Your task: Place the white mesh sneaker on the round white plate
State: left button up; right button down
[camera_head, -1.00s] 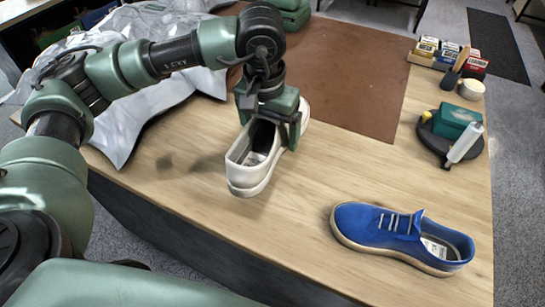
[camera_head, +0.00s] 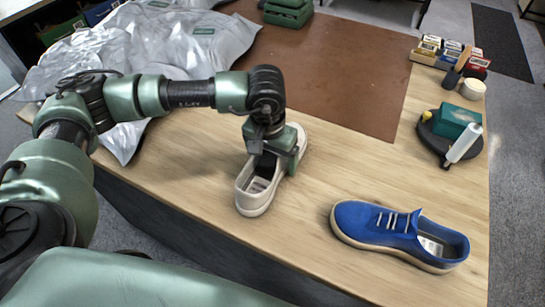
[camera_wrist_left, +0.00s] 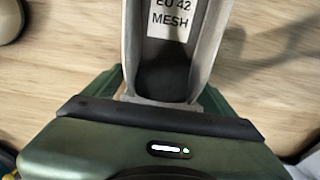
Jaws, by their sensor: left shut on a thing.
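The white mesh sneaker (camera_head: 256,199) is in the head view at the middle of the wooden table, its opening toward the table's front edge. My left gripper (camera_head: 277,158) comes down over it from above and is shut on it. In the left wrist view, the sneaker's inside (camera_wrist_left: 172,60) shows a label reading "EU 42 MESH" between the green fingers. I cannot tell whether its sole touches the table. I see no round white plate in either view. My right gripper is not in view.
A blue sneaker (camera_head: 398,235) lies at the right front. Small boxes (camera_head: 440,50) stand behind.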

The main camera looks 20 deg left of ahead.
pick_arm(q)
jog(key=shift+f, duration=0.15)
jog(key=o, duration=1.6)
jog(key=shift+r, duration=0.2)
